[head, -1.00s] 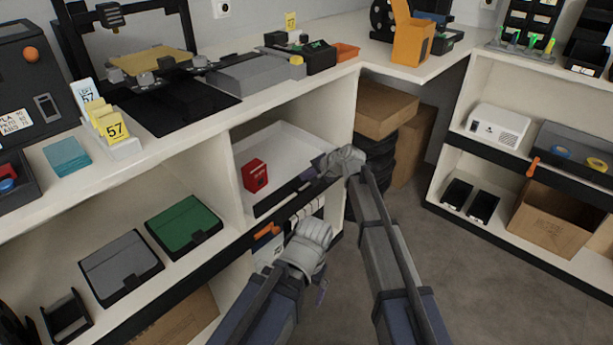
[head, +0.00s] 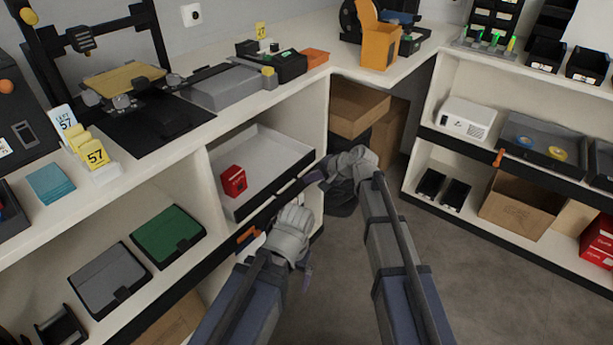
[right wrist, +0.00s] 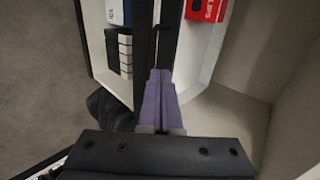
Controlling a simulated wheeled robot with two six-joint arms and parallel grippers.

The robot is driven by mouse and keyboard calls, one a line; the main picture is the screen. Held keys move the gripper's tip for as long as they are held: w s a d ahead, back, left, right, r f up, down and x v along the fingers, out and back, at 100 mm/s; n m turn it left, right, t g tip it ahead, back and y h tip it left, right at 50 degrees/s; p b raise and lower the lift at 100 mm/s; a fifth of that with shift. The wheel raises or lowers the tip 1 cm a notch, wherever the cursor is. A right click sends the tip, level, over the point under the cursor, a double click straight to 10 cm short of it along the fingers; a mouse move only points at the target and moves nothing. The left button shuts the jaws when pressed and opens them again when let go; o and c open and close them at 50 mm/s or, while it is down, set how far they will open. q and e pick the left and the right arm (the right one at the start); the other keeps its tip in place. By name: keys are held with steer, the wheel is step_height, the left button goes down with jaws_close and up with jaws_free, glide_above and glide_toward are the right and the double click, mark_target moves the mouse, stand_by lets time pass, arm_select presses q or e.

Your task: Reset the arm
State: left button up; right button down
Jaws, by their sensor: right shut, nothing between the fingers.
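My right gripper (head: 312,177) is at the right end of the white tray's dark front edge in the head view. In the right wrist view its purple fingers (right wrist: 160,100) are together with nothing between them, over the dark edge. My left gripper (head: 307,282) hangs lower, in front of the shelf unit; its fingers are mostly hidden by the wrist, so I cannot see its opening. A red box (head: 233,181) stands inside the white tray (head: 270,150), and it also shows in the right wrist view (right wrist: 205,10).
Grey (head: 108,277) and green (head: 168,236) lidded boxes sit on the left shelf. A printer with a yellow plate (head: 124,80) stands on the counter. Brown cartons (head: 358,106) stand in the corner. A white projector (head: 466,118) is on the right shelf. The floor at lower right is clear.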

steer(key=s+d+f+n+g+h, duration=0.2)
steer(key=s+n+h, duration=0.15)
steer(key=s, duration=0.65)
steer(key=s+d+f+n+g+h, duration=0.2)
steer(key=s+d+f+n, duration=0.15)
steer(key=s, duration=0.65)
steer(key=s+d+f+n+g+h, duration=0.2)
steer(key=s+n+h, duration=0.15)
steer(key=s, duration=0.65)
step_height(320, 180, up, 30)
steer(key=p, duration=2.9)
steer(key=shift+f, duration=0.25)
steer(key=shift+a+n, duration=0.2)
steer(key=shift+n, duration=0.05)
